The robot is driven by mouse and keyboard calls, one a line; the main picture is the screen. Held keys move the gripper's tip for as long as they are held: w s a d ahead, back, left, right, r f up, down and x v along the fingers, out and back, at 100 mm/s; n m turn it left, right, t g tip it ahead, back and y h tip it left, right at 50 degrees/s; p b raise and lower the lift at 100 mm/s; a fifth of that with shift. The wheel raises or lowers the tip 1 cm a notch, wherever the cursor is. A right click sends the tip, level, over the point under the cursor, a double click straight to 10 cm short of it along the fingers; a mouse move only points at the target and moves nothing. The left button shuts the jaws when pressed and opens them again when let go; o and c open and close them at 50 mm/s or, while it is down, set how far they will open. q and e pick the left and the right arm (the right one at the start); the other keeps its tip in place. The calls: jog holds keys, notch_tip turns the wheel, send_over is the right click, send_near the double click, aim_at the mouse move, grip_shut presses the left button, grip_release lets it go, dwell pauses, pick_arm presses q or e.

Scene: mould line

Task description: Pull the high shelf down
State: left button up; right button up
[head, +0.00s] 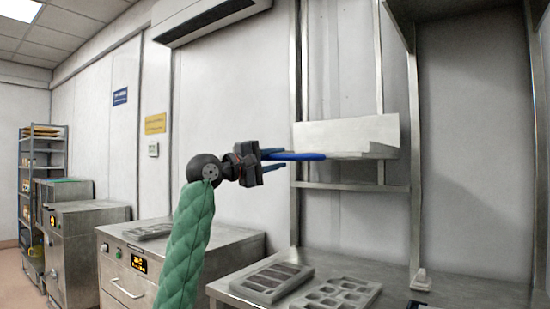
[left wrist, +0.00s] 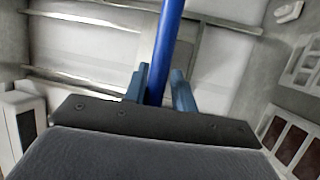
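The high shelf (head: 345,134) is a pale tray-like unit on upright metal rails against the back wall, high above the bench. A blue handle bar (head: 308,156) runs along its lower front edge toward the left. My left gripper (head: 276,160), on the green-sleeved arm, is at the bar's left end. Its two blue fingers stand apart with the bar between them. In the left wrist view the bar (left wrist: 170,35) passes between the fingers (left wrist: 160,78), with a gap on the right finger's side.
A metal bench (head: 470,291) below holds a tray with dark cavities (head: 272,282) and a pale mould tray (head: 338,293). A steel cabinet (head: 200,258) stands to the left. A metal upright (head: 414,160) stands right of the shelf. The space directly under the shelf looks clear.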

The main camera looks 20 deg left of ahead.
pick_arm(q)
jog(key=shift+o, duration=0.8)
jog(key=shift+a+f, duration=0.1)
jog(key=v, duration=0.7)
jog(key=shift+s+a, duration=0.25)
jog(key=shift+f, duration=0.1)
